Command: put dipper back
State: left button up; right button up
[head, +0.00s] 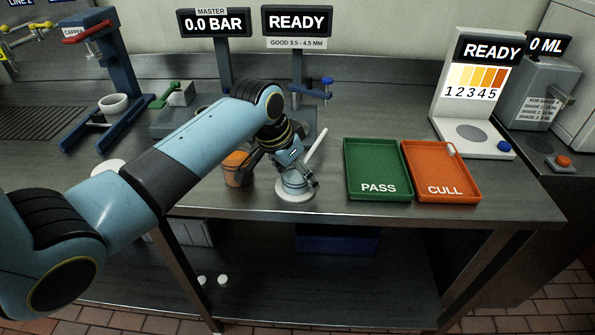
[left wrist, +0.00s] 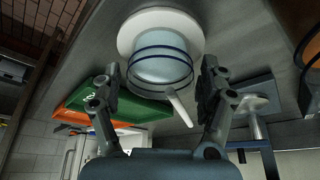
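The dipper's white handle (head: 316,146) sticks up at a tilt from a small pale-blue, clear-looking jar (head: 294,184) with blue rings. The jar stands on a round white base (head: 295,196) near the table's front edge. My left gripper (head: 300,178) is over the jar. In the left wrist view, the gripper (left wrist: 160,92) is open, its fingers well apart. The jar (left wrist: 160,66) lies beyond the fingers, and the handle (left wrist: 179,107) points toward the camera between them, nearer the right finger. I see no contact. The dipper's lower end is hidden. My right gripper is not in view.
A copper-orange pot (head: 236,170) stands just left of the jar, partly behind my arm. A green PASS tray (head: 375,187) and an orange CULL tray (head: 447,189) lie to the right. A gauge stand (head: 314,112) stands behind.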

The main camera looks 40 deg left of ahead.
pick_arm(q)
jog(key=v, duration=1.2)
jog(key=shift+r, duration=0.15)
jog(key=shift+d, duration=0.1)
